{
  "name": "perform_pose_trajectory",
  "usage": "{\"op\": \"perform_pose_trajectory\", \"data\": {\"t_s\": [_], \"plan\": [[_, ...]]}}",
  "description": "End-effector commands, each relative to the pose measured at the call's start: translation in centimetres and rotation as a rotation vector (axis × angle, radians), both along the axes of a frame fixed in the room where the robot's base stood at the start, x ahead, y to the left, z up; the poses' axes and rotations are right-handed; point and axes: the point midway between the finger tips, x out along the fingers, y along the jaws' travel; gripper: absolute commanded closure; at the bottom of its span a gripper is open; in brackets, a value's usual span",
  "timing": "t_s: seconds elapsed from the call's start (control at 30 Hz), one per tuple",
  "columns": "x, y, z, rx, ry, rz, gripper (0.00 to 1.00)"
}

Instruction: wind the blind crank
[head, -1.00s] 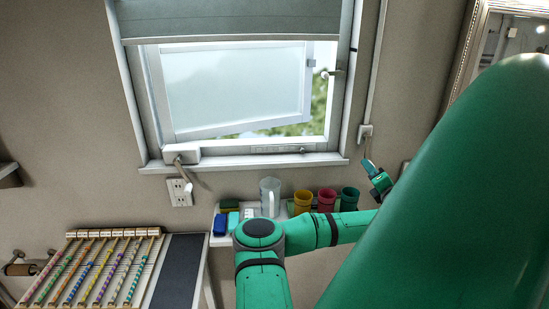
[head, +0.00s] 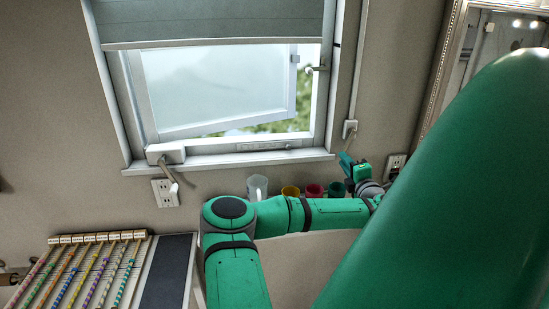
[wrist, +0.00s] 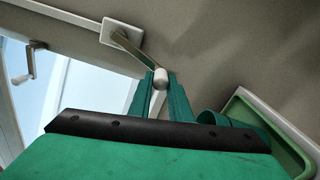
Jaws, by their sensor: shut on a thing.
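The blind crank (head: 350,128) is a small pale box on the wall, right of the window and below a thin vertical tube. In the wrist view, its square white plate (wrist: 122,33) carries a metal arm (wrist: 133,49) slanting down to a pale rounded knob (wrist: 160,79). My gripper (wrist: 160,92) is shut on this knob, with a green finger on each side. In the head view my gripper (head: 346,158) is small, just below the box, and the knob cannot be made out. The blind (head: 205,22) covers the top of the window.
A clear mug (head: 257,187) and yellow (head: 290,191), red (head: 313,191) and green (head: 336,189) cups stand behind my arm. A rod rack (head: 80,270) is lower left.

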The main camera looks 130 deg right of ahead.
Motion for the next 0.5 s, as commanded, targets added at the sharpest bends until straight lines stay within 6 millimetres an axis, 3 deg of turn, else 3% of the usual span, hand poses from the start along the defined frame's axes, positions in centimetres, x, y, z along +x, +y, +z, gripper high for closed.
{"op": "perform_pose_trajectory", "data": {"t_s": [0.03, 0.43, 0.47, 0.5], "plan": [[-0.08, -0.24, 1.28, -0.016, 0.017, 0.0, 1.0], [-0.05, -0.3, 1.27, -0.016, 0.016, 0.001, 1.0], [-0.05, -0.29, 1.26, -0.016, 0.016, 0.001, 0.75], [-0.04, -0.29, 1.24, -0.016, 0.016, 0.001, 0.66]]}}
